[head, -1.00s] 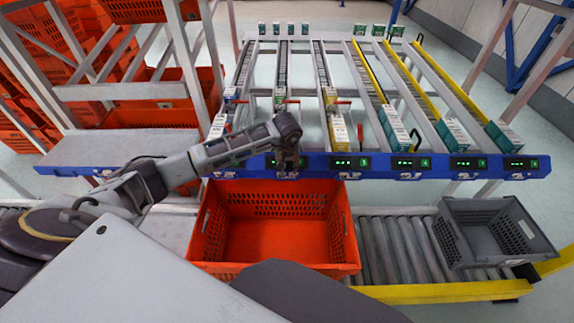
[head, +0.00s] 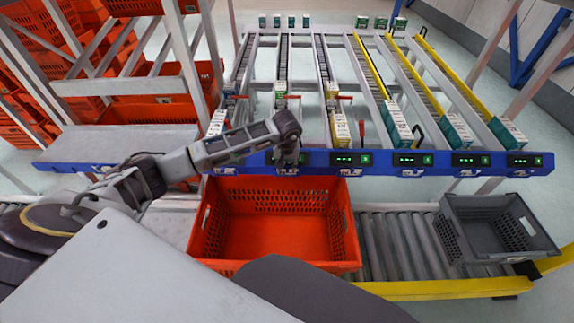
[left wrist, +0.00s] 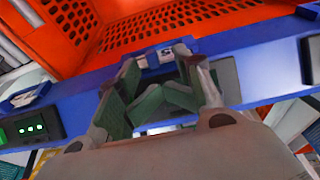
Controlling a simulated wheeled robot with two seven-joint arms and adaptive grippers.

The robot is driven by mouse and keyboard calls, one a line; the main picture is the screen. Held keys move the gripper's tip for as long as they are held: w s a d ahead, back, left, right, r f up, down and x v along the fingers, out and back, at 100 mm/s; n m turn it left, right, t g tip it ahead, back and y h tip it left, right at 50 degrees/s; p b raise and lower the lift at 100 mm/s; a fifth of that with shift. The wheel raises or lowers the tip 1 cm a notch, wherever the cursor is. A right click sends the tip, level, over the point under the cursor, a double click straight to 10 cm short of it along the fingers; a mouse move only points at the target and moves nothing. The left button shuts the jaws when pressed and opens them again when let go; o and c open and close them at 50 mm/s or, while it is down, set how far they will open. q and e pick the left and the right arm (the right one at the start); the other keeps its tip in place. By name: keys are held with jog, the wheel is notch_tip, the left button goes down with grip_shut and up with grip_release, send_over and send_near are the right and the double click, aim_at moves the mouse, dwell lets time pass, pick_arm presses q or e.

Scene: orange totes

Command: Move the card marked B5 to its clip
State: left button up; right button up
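Small white cards sit in clips along the front of the blue rail (head: 400,171); their marks are too small to read, so I cannot tell which is B5. My left gripper (head: 288,168) points down at the rail, in front of the second card from the left. In the left wrist view its green-padded fingers (left wrist: 158,62) are apart, with a white card in a blue clip (left wrist: 160,56) showing between the tips. I see no card clearly held. Another card (left wrist: 30,95) sits on the rail to the left. My right gripper is not in view.
An empty orange tote (head: 270,245) stands below the rail on the roller conveyor (head: 395,240). A grey crate (head: 495,235) stands at the right. Above the rail, flow lanes hold cartons (head: 397,124). Lit green displays (head: 352,158) line the rail.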

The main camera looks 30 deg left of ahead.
pick_arm(q)
jog(key=v, duration=0.7)
jog(key=shift+r, duration=0.15)
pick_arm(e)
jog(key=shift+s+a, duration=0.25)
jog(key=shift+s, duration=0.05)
pick_arm(q)
jog(key=shift+s+d, duration=0.1)
jog(key=shift+d, duration=0.05)
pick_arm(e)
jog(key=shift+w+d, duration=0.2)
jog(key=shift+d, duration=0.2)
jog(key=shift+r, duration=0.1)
pick_arm(q)
jog(key=shift+r+p, duration=2.5)
jog(key=shift+p, duration=0.05)
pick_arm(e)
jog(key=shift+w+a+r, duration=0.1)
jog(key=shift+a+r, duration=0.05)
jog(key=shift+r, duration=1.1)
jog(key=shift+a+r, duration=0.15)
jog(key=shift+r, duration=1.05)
